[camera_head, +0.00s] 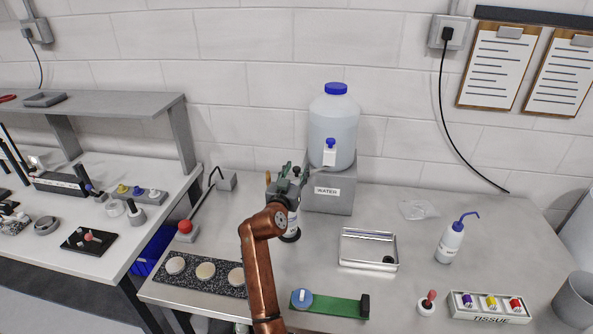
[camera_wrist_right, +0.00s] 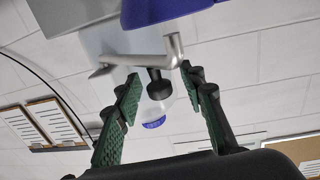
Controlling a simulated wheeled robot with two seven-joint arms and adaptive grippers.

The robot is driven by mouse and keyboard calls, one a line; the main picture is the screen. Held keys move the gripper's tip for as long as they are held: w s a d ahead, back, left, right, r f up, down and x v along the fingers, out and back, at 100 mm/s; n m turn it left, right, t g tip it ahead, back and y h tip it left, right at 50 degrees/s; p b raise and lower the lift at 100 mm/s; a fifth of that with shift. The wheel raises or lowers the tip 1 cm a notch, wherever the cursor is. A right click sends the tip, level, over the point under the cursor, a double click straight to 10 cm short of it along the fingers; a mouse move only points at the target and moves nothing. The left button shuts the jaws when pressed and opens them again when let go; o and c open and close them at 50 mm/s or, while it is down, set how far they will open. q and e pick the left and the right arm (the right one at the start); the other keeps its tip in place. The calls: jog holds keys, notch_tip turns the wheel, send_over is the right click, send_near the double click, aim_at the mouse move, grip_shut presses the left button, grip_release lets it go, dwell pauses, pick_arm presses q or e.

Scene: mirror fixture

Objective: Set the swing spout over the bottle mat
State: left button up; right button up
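The grey metal swing spout (camera_wrist_right: 145,48) shows in the right wrist view, with a black knob (camera_wrist_right: 158,82) on it. My right gripper (camera_wrist_right: 161,88) is open, its green-padded fingers on either side of the knob, with gaps showing. In the head view my right gripper (camera_head: 287,180) is at the left of the grey WATER block (camera_head: 328,203), and hides most of the spout. I cannot tell for certain which thing is the bottle mat; a speckled dark mat (camera_head: 219,284) with three pale discs lies at the front left of the bench. My left gripper is not in view.
A large water jug (camera_head: 333,125) with a blue cap stands on the block. A green strip (camera_head: 335,306) lies in front. A red-knobbed lever (camera_head: 186,228) stands left.

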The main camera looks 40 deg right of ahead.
jog(key=v, duration=0.7)
jog(key=shift+s+a, duration=0.15)
jog(key=shift+a, duration=0.05)
